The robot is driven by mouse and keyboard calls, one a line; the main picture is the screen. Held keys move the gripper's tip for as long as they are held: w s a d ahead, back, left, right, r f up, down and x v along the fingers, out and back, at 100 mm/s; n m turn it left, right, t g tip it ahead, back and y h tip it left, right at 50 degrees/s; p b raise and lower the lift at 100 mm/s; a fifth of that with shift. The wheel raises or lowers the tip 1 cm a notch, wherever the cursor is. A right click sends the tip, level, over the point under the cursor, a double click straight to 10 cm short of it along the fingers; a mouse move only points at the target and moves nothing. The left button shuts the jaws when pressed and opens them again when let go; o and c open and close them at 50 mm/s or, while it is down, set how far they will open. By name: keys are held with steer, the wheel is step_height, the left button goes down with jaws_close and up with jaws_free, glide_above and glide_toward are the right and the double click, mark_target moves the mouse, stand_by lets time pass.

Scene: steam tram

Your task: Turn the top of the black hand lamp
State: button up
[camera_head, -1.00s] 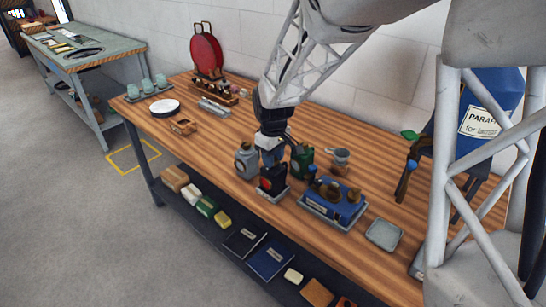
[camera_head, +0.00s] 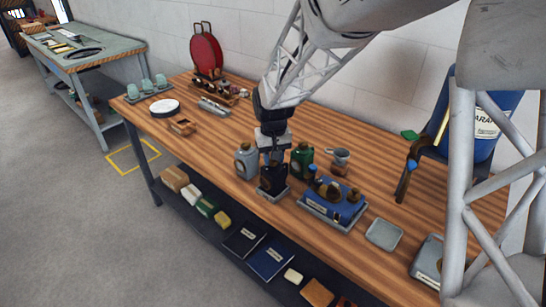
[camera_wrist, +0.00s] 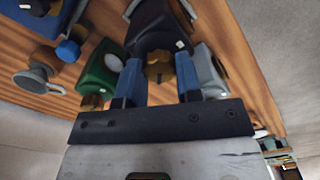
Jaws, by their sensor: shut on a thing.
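The black hand lamp (camera_head: 272,180) stands upright near the front edge of the wooden bench, on a small pale base. It also shows in the wrist view (camera_wrist: 160,30), with its brass top (camera_wrist: 158,66) between my two blue fingers. My gripper (camera_head: 273,158) points down over the lamp and is shut on that top; the fingers also show in the wrist view (camera_wrist: 158,80). In the head view my gripper hides most of the top.
A grey can (camera_head: 246,162) stands close on the left and a green can (camera_head: 302,160) close on the right. A blue box (camera_head: 340,204) on a tray, a funnel (camera_head: 341,156) and an empty grey tray (camera_head: 384,234) are farther right.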

stand_by(0.5)
steer(key=o, duration=0.9)
steer(key=shift+o, duration=0.2)
steer(key=shift+r, duration=3.95)
